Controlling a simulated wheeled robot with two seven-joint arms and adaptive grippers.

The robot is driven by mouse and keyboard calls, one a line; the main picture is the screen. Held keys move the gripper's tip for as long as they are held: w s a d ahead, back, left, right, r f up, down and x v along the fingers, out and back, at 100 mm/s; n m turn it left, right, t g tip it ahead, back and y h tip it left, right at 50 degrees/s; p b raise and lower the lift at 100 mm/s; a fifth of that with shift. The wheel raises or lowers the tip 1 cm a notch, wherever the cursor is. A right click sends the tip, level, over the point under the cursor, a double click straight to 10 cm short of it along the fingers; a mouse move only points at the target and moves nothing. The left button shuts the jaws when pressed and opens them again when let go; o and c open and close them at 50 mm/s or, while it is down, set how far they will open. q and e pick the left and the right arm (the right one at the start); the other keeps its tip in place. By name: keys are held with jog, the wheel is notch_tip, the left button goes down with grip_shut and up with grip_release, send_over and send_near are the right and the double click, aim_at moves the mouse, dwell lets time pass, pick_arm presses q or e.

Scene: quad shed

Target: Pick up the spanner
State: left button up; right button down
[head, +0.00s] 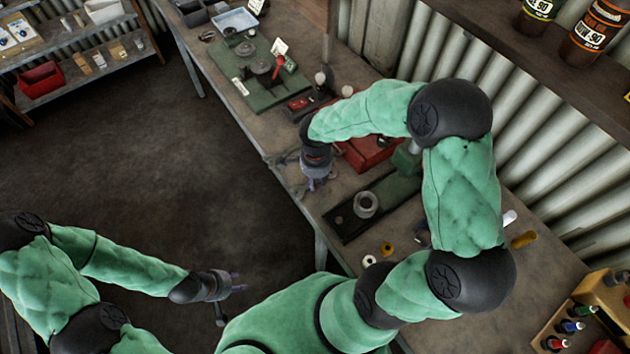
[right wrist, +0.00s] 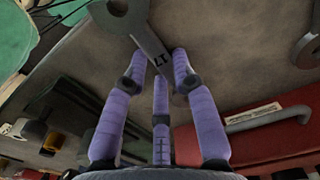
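The spanner (right wrist: 150,40) is grey metal with a ring end and a number on its shaft. In the right wrist view it lies at top centre, its shaft reaching down between my right fingertips. My right gripper (right wrist: 161,58) is open, its purple fingers on either side of the shaft; I cannot tell whether they touch it. In the head view my right gripper (head: 316,180) is low over the bench's near edge, and the spanner is not clearly visible. My left gripper (head: 236,283) is open and empty, off the bench over the floor.
A red toolbox (right wrist: 262,138) with a metal handle is close to my right gripper. Another grey metal piece (right wrist: 308,46) is at the right edge. On the bench (head: 245,125) are a green mat (head: 258,90) and a dark tray (head: 390,205). A corrugated wall (head: 500,100) stands behind.

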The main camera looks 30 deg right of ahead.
jog(key=shift+s+f, duration=0.1)
dwell(0.3)
jog(key=shift+r+p, duration=0.2)
jog(key=shift+p, duration=0.25)
notch_tip(320, 180, up, 3)
jog(key=shift+f, duration=0.1)
jog(key=s+a+r+p, duration=0.2)
jog(key=s+a+r, duration=0.5)
jog(key=s+r, duration=0.3)
jog(key=shift+s+a+r, duration=0.15)
jog(key=shift+s+a, duration=0.25)
jog(key=shift+s, duration=0.35)
jog(key=shift+p, duration=0.3)
notch_tip(320, 180, up, 4)
jog(key=p, duration=0.2)
jog(key=shift+p, duration=0.4)
